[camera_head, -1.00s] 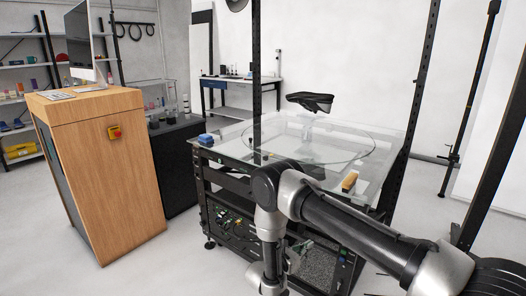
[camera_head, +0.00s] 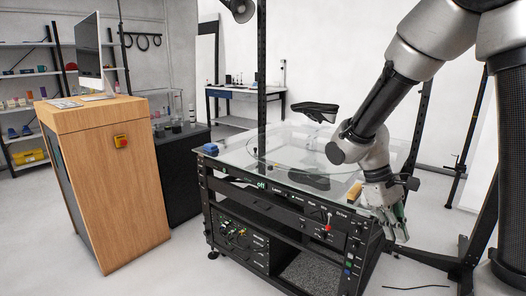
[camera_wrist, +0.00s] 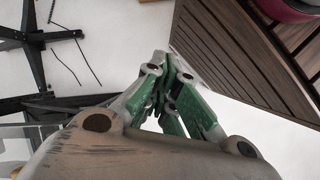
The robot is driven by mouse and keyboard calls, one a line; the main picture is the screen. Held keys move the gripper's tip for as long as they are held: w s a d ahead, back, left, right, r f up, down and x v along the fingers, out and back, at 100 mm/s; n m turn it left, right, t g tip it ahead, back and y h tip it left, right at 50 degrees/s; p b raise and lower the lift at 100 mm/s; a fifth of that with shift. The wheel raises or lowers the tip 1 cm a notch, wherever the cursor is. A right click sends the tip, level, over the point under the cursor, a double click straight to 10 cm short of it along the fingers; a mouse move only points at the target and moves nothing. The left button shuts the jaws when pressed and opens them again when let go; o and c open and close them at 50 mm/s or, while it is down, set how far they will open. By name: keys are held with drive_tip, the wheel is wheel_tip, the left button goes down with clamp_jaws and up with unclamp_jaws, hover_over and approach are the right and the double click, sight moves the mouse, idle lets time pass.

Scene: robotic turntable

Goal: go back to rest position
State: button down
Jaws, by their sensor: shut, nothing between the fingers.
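My gripper (camera_head: 397,228) hangs below my bent arm at the right front corner of the turntable rig, pointing down. In the wrist view my gripper (camera_wrist: 165,70) has its green-sided fingers drawn together, with nothing between them. The glass-topped turntable (camera_head: 235,157) stands left of my gripper. A dark shoe (camera_head: 316,111) is above the glass, with its reflection below. My forearm hides part of the glass's right side.
A yellow-brown block (camera_head: 355,191) lies on the glass near my gripper, and a blue block (camera_head: 211,149) at its left corner. A wooden cabinet (camera_head: 110,200) with a monitor (camera_head: 87,50) stands left. Black stand legs (camera_head: 462,262) and a cable are on the right floor.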

drive_tip(key=s+d+r+m+t+y, duration=0.4)
drive_tip(key=s+r+t, duration=0.3)
drive_tip(key=s+r, duration=0.4)
wheel_tip(320, 180, up, 4)
drive_tip(key=shift+d+f+m+t, duration=0.15)
drive_tip(key=shift+m+t, duration=0.25)
drive_tip(key=shift+m, duration=0.5)
